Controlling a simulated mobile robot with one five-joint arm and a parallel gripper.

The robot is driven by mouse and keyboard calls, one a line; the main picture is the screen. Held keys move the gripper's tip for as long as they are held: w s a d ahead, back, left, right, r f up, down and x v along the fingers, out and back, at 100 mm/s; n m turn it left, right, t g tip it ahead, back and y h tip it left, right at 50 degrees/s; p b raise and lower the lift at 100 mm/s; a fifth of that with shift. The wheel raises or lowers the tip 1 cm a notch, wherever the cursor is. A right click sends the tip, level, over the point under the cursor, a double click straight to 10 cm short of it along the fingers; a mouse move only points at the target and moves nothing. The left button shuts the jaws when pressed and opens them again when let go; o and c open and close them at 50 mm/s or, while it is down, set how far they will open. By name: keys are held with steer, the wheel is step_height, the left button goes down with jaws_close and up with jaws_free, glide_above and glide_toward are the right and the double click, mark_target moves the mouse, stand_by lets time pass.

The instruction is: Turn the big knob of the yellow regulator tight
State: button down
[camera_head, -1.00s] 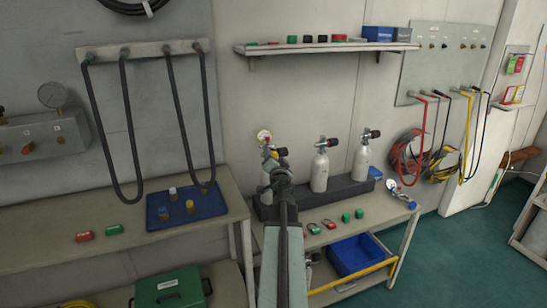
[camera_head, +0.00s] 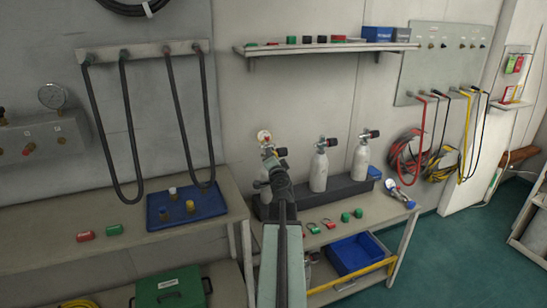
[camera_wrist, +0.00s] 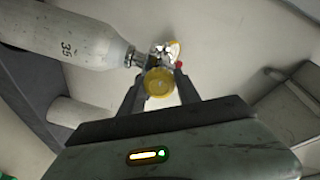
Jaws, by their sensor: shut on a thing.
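The yellow regulator's big round knob (camera_wrist: 159,84) sits between the two fingers of my gripper (camera_wrist: 161,78) in the wrist view. My gripper is shut on this knob. My arm and gripper hide the knob and much of that cylinder there.
Two more cylinders with valves (camera_head: 319,165) (camera_head: 361,157) stand close on the right in a dark rack (camera_head: 345,188). Another gauge assembly (camera_head: 400,194) lies at the bench's right end. Small red and green pieces lie in front. A shelf (camera_head: 330,48) hangs above.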

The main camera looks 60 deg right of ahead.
steer(key=c, duration=0.9)
jaws_free()
